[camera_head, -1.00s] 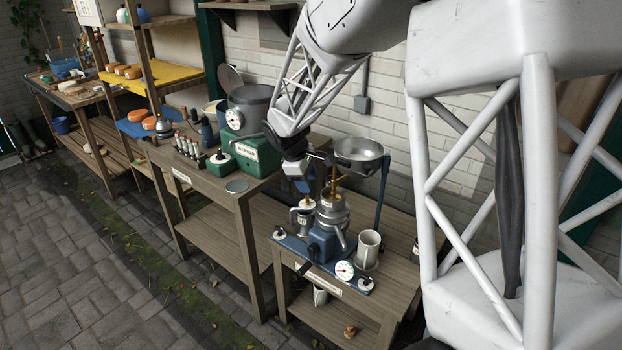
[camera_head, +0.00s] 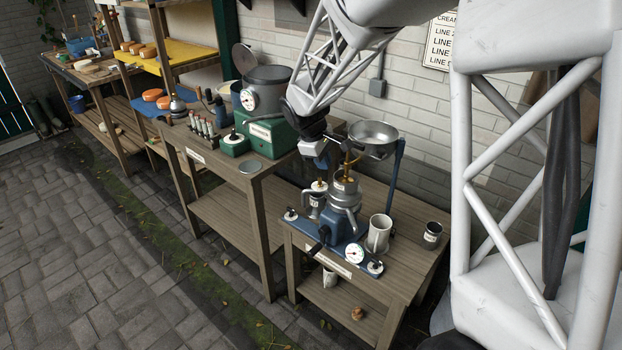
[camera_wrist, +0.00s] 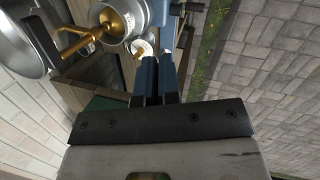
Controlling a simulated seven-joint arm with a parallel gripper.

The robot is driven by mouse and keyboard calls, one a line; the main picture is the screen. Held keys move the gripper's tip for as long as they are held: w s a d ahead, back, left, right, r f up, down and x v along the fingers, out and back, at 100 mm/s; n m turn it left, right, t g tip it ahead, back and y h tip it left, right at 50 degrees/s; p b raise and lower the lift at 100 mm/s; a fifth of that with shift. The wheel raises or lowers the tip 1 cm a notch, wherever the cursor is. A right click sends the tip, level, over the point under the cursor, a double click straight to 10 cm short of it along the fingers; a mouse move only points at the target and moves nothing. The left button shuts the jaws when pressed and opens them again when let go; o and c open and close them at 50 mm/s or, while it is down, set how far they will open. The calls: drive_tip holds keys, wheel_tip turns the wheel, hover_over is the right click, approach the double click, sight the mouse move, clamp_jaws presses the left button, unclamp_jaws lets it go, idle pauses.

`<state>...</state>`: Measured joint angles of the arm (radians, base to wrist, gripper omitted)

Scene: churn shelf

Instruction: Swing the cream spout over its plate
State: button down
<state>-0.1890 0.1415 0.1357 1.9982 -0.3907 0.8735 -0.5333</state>
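The cream separator (camera_head: 345,195) stands on a blue base (camera_head: 338,228) with silver bowls and a brass float tap (camera_head: 350,160) above. A curved silver spout (camera_head: 353,218) points down on its right side, near a white mug (camera_head: 379,233). A smaller capped metal vessel (camera_head: 317,200) stands at its left. I cannot tell which spout is for cream. Small round discs with knobs sit at the base's ends, one (camera_head: 375,267) at the right. My gripper (camera_head: 321,163) hangs just above the capped vessel. In the wrist view its blue fingers (camera_wrist: 157,68) are close together, with nothing visible between them.
A wide metal basin (camera_head: 374,137) on a blue post stands behind the separator. A dark tin (camera_head: 432,235) stands at the right. The green-based machine (camera_head: 268,132) is on the left bench. The paved floor in front is clear.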

drive_tip(key=w+a+f+m+t+y, duration=0.2)
drive_tip(key=w+a+f+m, duration=0.3)
drive_tip(key=m, duration=1)
drive_tip(key=shift+a+f, duration=1.1)
drive_tip(key=shift+f, duration=0.6)
drive_tip(key=shift+f, duration=0.15)
approach(304, 193)
wheel_tip(304, 193, down, 5)
drive_tip(key=s, duration=0.3)
drive_tip(key=shift+w+d+f, duration=0.1)
drive_tip(key=shift+w+f, duration=0.1)
drive_tip(key=shift+w, duration=0.45)
drive_tip(key=shift+w+d+f, duration=0.15)
drive_tip(key=shift+w+f, duration=0.05)
drive_tip(key=shift+w, duration=0.4)
drive_tip(key=shift+w+d+f, duration=0.1)
drive_tip(key=shift+w+f, duration=0.1)
drive_tip(key=shift+w, duration=0.45)
drive_tip(key=shift+w, duration=0.1)
drive_tip(key=shift+w+m, duration=0.3)
drive_tip(key=shift+m, duration=0.1)
